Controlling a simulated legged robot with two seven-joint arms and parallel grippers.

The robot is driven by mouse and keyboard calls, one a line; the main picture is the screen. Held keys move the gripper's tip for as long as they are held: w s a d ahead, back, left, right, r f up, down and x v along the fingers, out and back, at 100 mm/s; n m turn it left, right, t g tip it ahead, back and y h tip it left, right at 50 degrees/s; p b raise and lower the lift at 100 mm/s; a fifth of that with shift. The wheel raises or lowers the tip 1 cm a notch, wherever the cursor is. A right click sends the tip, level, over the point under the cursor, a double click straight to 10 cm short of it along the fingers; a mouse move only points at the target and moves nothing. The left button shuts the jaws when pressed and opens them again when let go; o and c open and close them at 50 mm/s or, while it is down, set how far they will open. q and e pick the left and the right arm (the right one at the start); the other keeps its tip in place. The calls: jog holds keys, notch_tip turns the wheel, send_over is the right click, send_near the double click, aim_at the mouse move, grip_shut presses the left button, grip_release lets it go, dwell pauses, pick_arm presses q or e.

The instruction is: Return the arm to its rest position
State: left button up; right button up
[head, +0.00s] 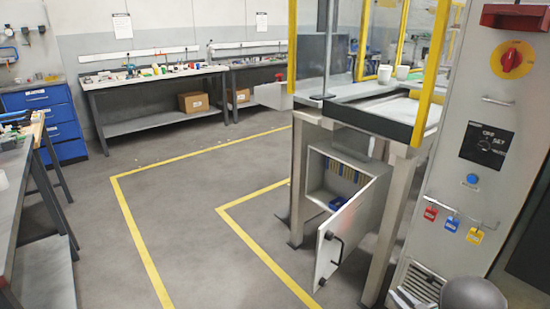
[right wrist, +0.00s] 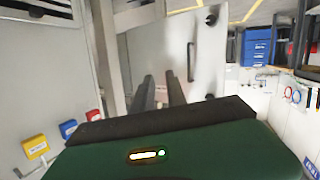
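My right gripper (right wrist: 161,92) shows in the right wrist view, with two dark fingers standing apart and nothing between them. Beyond the fingers is the white open cabinet door (right wrist: 205,50) with its dark handle; whether they touch it cannot be told, but a gap seems to show. In the head view a grey rounded part at the lower right edge seems to be mine; no fingers show there. The door (head: 350,235) hangs open from the small cabinet (head: 318,180) under the bench, and blue items show inside. My left gripper is in neither view.
A grey panel (head: 485,95) with a red-yellow knob (head: 512,58) and hanging red, blue and yellow tags stands at the right. The bench frame (head: 385,230) is beside it. A workbench (head: 20,185) is at the left. Yellow-lined floor (head: 185,220) is clear between.

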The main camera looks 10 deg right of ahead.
jog(key=w+a+r+m+g+h, duration=0.25)
jog(key=a+g, duration=0.25)
jog(key=a, duration=0.5)
jog(key=s+a+g+y, duration=0.2)
jog(key=s+a+g, duration=0.5)
jog(key=s+a, duration=1.1)
jog(key=w+r+p+v, duration=0.1)
jog(key=w+p+v, duration=0.2)
jog(key=p+v, duration=1.1)
jog(key=w+r+p+v, duration=0.1)
jog(key=w+p+v, duration=0.2)
jog(key=p+v, duration=1.1)
jog(key=shift+w+a+g, duration=0.25)
jog(key=shift+g, duration=0.05)
